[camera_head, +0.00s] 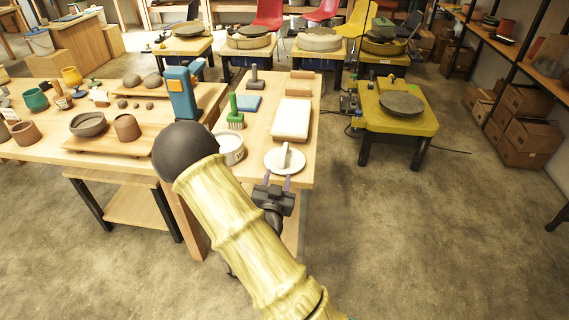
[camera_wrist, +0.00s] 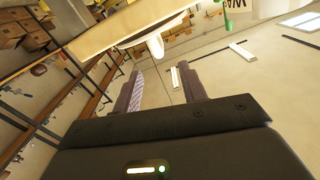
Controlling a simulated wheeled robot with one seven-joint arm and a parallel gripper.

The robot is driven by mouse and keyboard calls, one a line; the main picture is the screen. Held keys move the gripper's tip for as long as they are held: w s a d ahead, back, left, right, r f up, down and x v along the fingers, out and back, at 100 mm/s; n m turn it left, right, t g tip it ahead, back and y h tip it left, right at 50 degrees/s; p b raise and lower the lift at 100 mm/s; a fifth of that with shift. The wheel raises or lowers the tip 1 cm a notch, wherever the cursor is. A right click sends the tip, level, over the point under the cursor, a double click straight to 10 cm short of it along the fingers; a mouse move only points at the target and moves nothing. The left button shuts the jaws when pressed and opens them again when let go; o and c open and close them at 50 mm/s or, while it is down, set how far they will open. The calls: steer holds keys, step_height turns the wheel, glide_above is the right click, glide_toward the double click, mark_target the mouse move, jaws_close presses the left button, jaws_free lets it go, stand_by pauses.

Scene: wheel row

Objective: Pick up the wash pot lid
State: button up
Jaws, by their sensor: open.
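The wash pot lid is a round white disc (camera_head: 273,160) with an upright white handle, lying near the front right end of the wooden table. In the wrist view its white handle (camera_wrist: 156,46) shows ahead, between the fingers and beyond their tips. My gripper (camera_head: 277,181) is open and empty at the near side of the lid; it also shows in the wrist view (camera_wrist: 160,72). Whether a fingertip touches the lid is not clear. A white pot (camera_head: 229,150), open at the top, stands left of the lid, partly hidden by my arm.
Pottery crowds the left table. A yellow wheel stand (camera_head: 397,119) is at right.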

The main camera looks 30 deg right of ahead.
mark_target(281, 161)
steer(key=x, duration=0.8)
steer(key=shift+p, duration=0.35)
steer(key=x, duration=0.5)
steer(key=shift+d+r+p, duration=0.2)
steer(key=shift+d+p, duration=0.05)
steer(key=shift+p, duration=0.05)
jaws_close()
